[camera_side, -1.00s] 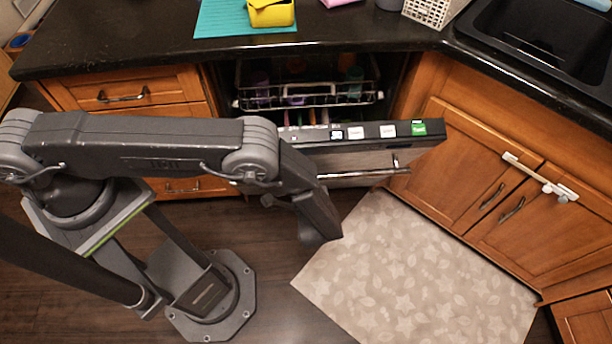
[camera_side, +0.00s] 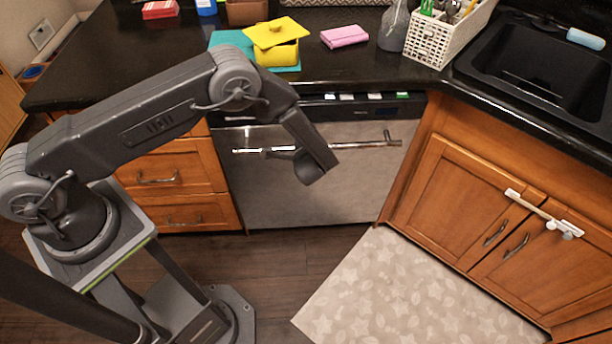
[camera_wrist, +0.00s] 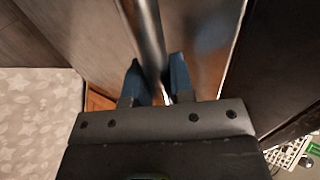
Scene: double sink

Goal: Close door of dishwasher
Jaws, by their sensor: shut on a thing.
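The dishwasher door (camera_side: 270,185) is a stainless steel panel standing close to upright under the dark counter. Its dark top strip (camera_side: 335,99) with small white and green labels shows just below the counter edge. I cannot tell if the door is fully flush. The bar handle (camera_side: 370,144) runs across the upper part of the door. In the wrist view the handle (camera_wrist: 148,38) passes between the two blue-grey fingers of my gripper (camera_wrist: 155,75), which is shut on it. In the side view my wrist hides the fingertips and part of the handle.
The counter (camera_side: 175,75) overhangs the door and holds a yellow box (camera_side: 277,50), a pink pouch (camera_side: 344,37) and a white basket (camera_side: 440,38). Wooden drawers (camera_side: 170,176) are left, cabinet doors (camera_side: 480,210) right. A patterned mat (camera_side: 410,290) lies on the floor.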

